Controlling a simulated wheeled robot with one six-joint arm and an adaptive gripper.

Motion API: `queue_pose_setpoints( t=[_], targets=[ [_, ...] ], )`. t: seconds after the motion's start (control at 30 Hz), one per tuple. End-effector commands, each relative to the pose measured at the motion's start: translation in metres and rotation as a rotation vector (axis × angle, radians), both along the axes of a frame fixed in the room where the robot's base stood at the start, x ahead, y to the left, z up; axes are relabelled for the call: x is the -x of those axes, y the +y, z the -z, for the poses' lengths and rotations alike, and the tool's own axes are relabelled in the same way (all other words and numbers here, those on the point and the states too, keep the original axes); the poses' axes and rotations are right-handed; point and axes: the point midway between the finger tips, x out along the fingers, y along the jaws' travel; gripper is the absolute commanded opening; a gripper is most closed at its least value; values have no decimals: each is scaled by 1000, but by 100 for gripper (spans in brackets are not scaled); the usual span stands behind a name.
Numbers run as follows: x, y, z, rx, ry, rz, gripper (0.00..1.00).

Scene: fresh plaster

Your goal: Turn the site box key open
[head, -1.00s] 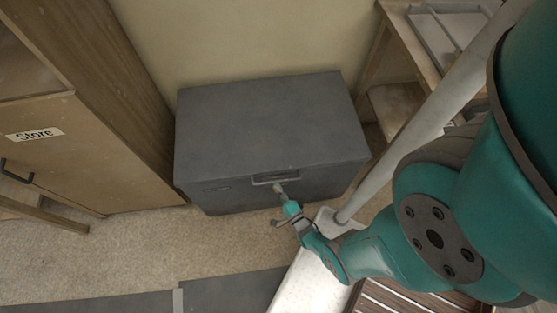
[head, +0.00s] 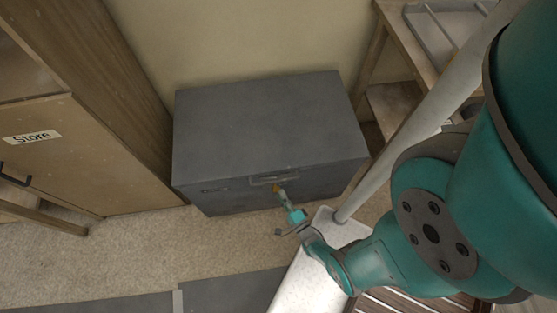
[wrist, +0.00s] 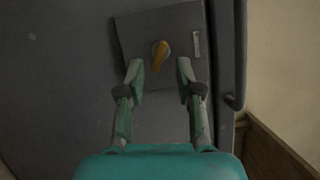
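The site box (head: 268,125) is a dark grey chest with a closed lid against the wall. Its orange key (head: 277,187) shows on the front below the handle; in the wrist view the key (wrist: 160,54) sits on a square plate (wrist: 128,38), tilted slightly off the picture's vertical. My gripper (wrist: 160,68) is open, with its two fingertips apart and nothing between them. In the wrist view the fingertips lie just below the key, one to each side, and do not touch it. In the head view my gripper (head: 285,200) is just in front of the key.
A wooden cabinet labelled Store (head: 70,150) stands at the left. A wooden bench (head: 385,60) and a pale slanted pole (head: 425,120) stand at the right, near my arm. The beige floor (head: 140,245) before the box's left part is clear.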

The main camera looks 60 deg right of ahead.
Motion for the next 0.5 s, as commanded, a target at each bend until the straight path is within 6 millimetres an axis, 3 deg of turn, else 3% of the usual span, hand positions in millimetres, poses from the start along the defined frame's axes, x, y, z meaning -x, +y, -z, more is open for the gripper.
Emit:
queue_pose_setpoints(
  t=[0.2,0.5],
  targets=[
    [24,12,1,0,-1,4,35],
    [31,17,2,-1,0,1,35]
  ],
)
